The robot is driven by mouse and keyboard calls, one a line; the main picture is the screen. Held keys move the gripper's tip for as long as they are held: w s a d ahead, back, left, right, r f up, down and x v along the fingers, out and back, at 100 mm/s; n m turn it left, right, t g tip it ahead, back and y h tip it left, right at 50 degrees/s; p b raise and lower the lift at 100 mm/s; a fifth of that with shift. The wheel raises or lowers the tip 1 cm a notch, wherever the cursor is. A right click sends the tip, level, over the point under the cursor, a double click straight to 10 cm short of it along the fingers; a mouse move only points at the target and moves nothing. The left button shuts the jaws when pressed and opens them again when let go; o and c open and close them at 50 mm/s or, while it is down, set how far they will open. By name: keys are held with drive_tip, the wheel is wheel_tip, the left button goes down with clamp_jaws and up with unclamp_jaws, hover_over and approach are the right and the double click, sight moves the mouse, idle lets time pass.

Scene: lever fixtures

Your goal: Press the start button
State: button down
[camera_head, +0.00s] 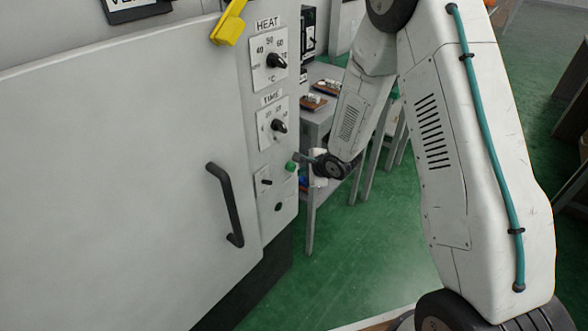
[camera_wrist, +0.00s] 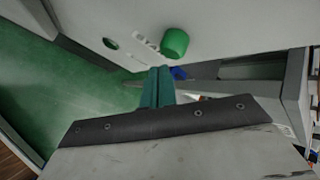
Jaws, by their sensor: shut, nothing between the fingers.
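The green round button (camera_head: 291,166) sticks out of the control panel on the right side of the white cabinet, below the TIME dial. In the wrist view the green button (camera_wrist: 174,43) is just beyond and slightly right of my fingertips, beside a partly visible label. My gripper (camera_wrist: 157,72) is shut and empty, its teal fingers together. In the head view my gripper (camera_head: 299,157) is close to the button at the panel's right edge. Whether the tips touch it I cannot tell.
A HEAT dial (camera_head: 276,60) and a TIME dial (camera_head: 279,126) sit above the button. A small black switch (camera_head: 266,182) is to its left. The cabinet door has a black handle (camera_head: 226,205). A grey table (camera_head: 318,118) stands behind my arm. Green floor (camera_head: 345,245) lies open below.

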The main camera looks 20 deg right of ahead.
drive_tip(key=s+d, duration=0.1)
drive_tip(key=s, duration=0.1)
drive_tip(key=s+d, duration=0.2)
idle(0.5)
idle(0.7)
